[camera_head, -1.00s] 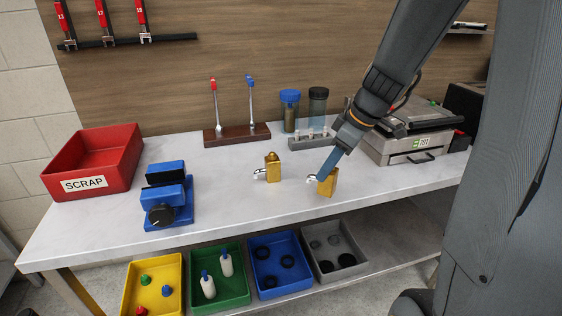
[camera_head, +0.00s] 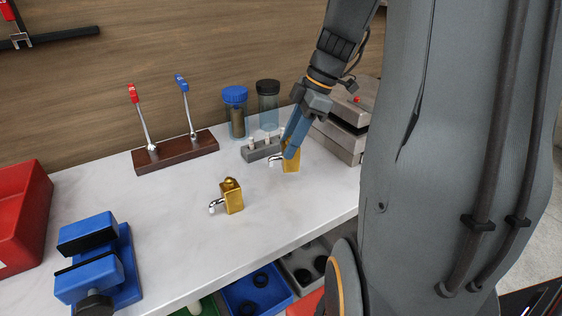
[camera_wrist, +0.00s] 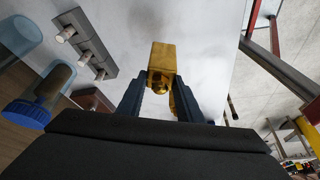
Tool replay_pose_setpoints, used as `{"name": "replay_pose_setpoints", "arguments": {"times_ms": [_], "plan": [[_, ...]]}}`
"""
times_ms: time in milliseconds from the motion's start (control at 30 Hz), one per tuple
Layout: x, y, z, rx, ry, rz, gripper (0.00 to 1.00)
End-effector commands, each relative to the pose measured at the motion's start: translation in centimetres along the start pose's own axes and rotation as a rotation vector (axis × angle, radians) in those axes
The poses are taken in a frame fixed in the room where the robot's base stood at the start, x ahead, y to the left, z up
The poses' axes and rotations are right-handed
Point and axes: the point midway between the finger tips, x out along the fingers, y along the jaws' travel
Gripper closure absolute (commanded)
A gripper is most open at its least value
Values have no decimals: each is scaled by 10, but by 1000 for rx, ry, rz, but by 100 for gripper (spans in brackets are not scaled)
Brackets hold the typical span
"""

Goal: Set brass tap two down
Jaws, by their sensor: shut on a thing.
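A brass tap (camera_head: 291,163) with a small silver spout is between the fingers of my gripper (camera_head: 289,150), at the right part of the bench. My gripper is shut on it and points down. The tap is upright and at or close to the bench top; I cannot tell if it touches. In the wrist view the held brass tap (camera_wrist: 162,56) shows between the two blue fingers. A second brass tap (camera_head: 233,197) stands upright on the bench to the left and nearer the front edge. I see no number on either tap.
A grey rack (camera_head: 257,152) is close left of the held tap. Behind stand a blue-lidded jar (camera_head: 236,112) and a dark-lidded jar (camera_head: 268,105). A grey machine (camera_head: 345,130) is to the right. A lever stand (camera_head: 175,152) and blue vise (camera_head: 98,262) are left. Bench between is clear.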

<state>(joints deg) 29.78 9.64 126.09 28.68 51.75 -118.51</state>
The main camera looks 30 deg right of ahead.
Motion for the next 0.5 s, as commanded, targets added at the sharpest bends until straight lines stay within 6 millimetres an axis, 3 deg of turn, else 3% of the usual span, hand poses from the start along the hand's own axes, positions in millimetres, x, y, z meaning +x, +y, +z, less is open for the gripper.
{"name": "replay_pose_setpoints", "arguments": {"times_ms": [500], "plan": [[48,0,18,-2,0,-1,100]]}}
